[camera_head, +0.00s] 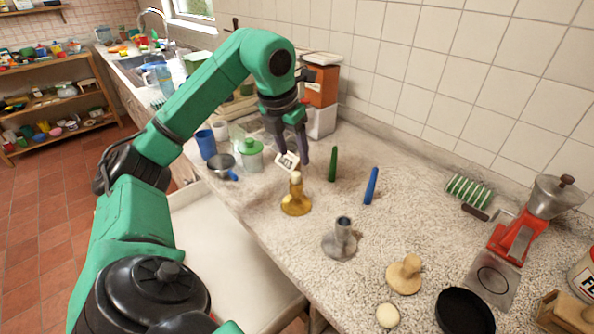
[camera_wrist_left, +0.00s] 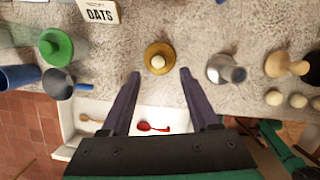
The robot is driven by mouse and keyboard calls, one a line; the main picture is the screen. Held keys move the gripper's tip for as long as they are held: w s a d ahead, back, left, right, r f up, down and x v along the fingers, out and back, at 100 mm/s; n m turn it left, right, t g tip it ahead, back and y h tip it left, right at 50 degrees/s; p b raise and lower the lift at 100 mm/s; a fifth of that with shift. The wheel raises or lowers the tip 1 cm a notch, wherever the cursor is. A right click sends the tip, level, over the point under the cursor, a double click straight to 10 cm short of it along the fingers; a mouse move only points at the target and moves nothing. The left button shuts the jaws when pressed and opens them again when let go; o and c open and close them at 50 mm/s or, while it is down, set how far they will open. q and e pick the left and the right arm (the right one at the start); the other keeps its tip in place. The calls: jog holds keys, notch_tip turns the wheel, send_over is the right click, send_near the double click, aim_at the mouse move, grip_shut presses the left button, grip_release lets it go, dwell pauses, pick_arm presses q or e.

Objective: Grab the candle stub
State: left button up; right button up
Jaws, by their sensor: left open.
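A short cream candle stub (camera_head: 296,178) stands upright in a brass candlestick (camera_head: 296,203) on the stone counter. In the left wrist view the stub (camera_wrist_left: 158,62) shows from above as a pale round top inside the brass base (camera_wrist_left: 150,54). My left gripper (camera_head: 293,156) is open and empty, pointing down above and slightly behind the stub in the head view. In the wrist view the stub lies between and just beyond the open fingertips (camera_wrist_left: 160,72). No touch shows.
A blue candle (camera_head: 371,186) and a green candle (camera_head: 333,164) stand behind. A white OATS label (camera_head: 287,162) and green-lidded jar (camera_head: 250,155) are close by on the left.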

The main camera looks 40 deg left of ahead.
aim_at(296, 172)
pick_arm(q)
jog(key=x, duration=0.6)
jog(key=shift+s+a+f+b, duration=0.15)
jog(key=shift+s+f+b, duration=0.1)
jog(key=shift+s+b, duration=0.1)
jog(key=shift+w+f, duration=0.15)
jog(key=shift+w, duration=0.05)
grip_shut()
